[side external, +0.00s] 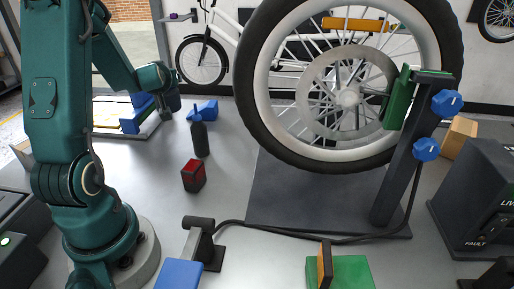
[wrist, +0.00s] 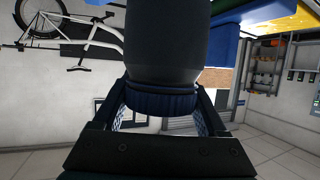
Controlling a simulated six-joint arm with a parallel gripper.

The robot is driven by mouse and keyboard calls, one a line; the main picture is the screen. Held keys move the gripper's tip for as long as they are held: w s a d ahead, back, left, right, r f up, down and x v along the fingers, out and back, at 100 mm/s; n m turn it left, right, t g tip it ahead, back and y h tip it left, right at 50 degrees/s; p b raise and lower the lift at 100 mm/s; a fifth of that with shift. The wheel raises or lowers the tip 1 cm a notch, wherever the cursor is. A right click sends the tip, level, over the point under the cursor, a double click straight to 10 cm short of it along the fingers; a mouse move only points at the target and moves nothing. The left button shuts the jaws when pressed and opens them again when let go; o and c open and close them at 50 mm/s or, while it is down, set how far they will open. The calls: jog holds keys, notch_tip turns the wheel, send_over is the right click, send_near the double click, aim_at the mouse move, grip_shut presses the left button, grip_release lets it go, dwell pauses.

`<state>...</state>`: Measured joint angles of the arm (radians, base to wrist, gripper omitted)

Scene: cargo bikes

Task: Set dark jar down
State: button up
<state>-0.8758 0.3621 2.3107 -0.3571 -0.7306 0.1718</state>
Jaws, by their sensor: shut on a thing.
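The dark jar (wrist: 165,45) fills the upper middle of the wrist view, with a ribbed dark blue band or cap at its near end. My gripper (wrist: 162,98) is shut on this ribbed end, one finger on each side. In the side external view my gripper (side external: 166,84) is at the end of the arm, above the back left of the bench. The jar there is a small dark shape (side external: 173,101) beside the yellow and blue items. I cannot tell whether its base touches anything.
A dark bottle (side external: 200,138), a blue object (side external: 204,110) and a red-black box (side external: 193,176) stand on the grey bench. A large wheel (side external: 348,98) on a stand fills the right. Bare bench lies left of the box.

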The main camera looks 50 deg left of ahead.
notch_tip(320, 180, down, 10)
jog(key=shift+r, duration=0.2)
jog(key=shift+d+f, duration=0.1)
jog(key=shift+f, duration=0.1)
grip_shut()
jog(key=shift+v, duration=1.25)
jog(key=shift+r, duration=0.1)
